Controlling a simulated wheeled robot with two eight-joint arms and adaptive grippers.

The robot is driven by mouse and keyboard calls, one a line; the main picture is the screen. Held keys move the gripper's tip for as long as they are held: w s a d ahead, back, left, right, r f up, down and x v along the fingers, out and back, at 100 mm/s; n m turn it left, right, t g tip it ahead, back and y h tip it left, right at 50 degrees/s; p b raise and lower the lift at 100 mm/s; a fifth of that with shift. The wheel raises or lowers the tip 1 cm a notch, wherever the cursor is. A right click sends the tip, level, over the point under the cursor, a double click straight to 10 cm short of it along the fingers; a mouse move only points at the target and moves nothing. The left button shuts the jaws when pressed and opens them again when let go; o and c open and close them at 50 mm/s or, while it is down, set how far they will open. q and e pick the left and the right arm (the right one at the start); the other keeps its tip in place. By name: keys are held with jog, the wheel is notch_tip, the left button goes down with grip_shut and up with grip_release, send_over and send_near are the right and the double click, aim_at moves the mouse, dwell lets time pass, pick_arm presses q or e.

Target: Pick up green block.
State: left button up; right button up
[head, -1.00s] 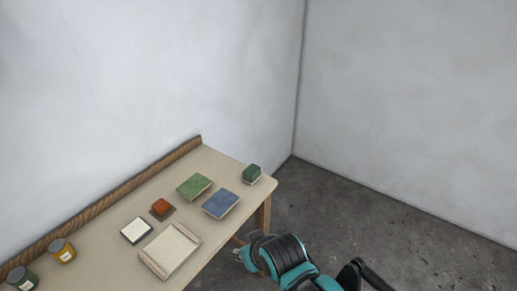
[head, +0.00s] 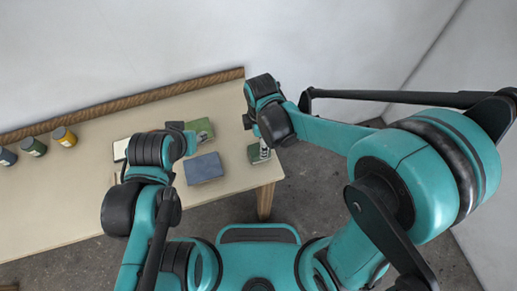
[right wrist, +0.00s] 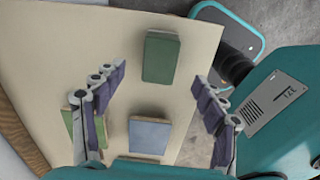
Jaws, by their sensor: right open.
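The green block (head: 258,153) is a dark green block with a pale lower part near the right end of the table. It also shows in the right wrist view (right wrist: 160,57), lying clear on the tabletop. My right gripper (right wrist: 158,78) is open and empty above the table, its two fingers to the left and right of the block's near end in that view. In the head view my right wrist hangs just above the block and covers part of it. My left arm reaches over the table's middle; its gripper is hidden.
A flat green tile (head: 201,129) and a blue tile (head: 205,168) lie left of the block. Several jars, one yellow (head: 64,136), stand farther left. A wooden ledge (head: 130,105) runs along the back wall.

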aim_at(254, 149)
jog(key=shift+w+a+f+n, duration=0.1)
jog(key=shift+f+n, duration=0.2)
jog(key=shift+f, duration=0.1)
notch_tip(254, 149, down, 8)
jog(key=b, duration=0.3)
jog(key=shift+r, duration=0.2)
jog(key=c, duration=1.3)
